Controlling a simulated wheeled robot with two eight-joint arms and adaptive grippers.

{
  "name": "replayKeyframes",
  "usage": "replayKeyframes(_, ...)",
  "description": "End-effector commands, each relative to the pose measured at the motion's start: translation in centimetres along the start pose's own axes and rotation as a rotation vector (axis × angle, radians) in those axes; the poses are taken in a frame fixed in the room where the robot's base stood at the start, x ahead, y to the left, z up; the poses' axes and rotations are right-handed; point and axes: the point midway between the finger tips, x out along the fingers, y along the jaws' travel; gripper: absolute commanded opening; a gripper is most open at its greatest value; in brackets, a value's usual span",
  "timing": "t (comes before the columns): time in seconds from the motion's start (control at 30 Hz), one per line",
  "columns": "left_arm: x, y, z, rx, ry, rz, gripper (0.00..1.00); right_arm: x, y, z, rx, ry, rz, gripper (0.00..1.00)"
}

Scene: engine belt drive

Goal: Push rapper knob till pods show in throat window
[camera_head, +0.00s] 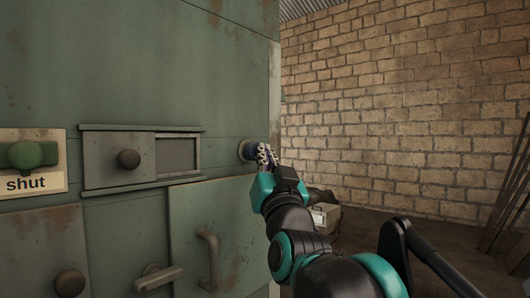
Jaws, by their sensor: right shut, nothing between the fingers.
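A round dark knob with a brownish rim (246,150) sits on the green metal cabinet near its right edge; it looks like the rapper knob. My right gripper (262,152) is shut and empty, its fingertips at the knob and partly covering it. I cannot tell whether they touch it. A framed window (177,155) with a dark knob on its sliding cover (128,159) is left of it. The window's pane looks plain grey, and no pods can be made out in it. My left gripper is not in view.
The green cabinet (170,60) fills the left side. A green knob (26,155) has a "shut" label (26,183). Below are a door handle (208,258) and a latch (158,278). A box (325,213) stands behind my arm, before a brick wall (410,110).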

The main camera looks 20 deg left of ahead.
Motion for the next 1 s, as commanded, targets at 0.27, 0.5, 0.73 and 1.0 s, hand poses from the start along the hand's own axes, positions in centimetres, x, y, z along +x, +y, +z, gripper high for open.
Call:
replayKeyframes(0.27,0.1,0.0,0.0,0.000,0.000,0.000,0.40,-0.9,0.7,-0.5,-0.001,-0.001,0.000,0.00)
replayKeyframes(0.5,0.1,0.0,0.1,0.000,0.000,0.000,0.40,-1.9,1.4,-1.3,-0.001,-0.001,0.000,0.00)
replayKeyframes(0.73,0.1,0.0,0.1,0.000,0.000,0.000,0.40,-2.4,1.8,-1.6,0.000,-0.001,0.000,0.00)
replayKeyframes(1.0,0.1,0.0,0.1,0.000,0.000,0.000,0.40,-2.5,1.9,-1.8,-0.001,0.000,0.001,0.00)
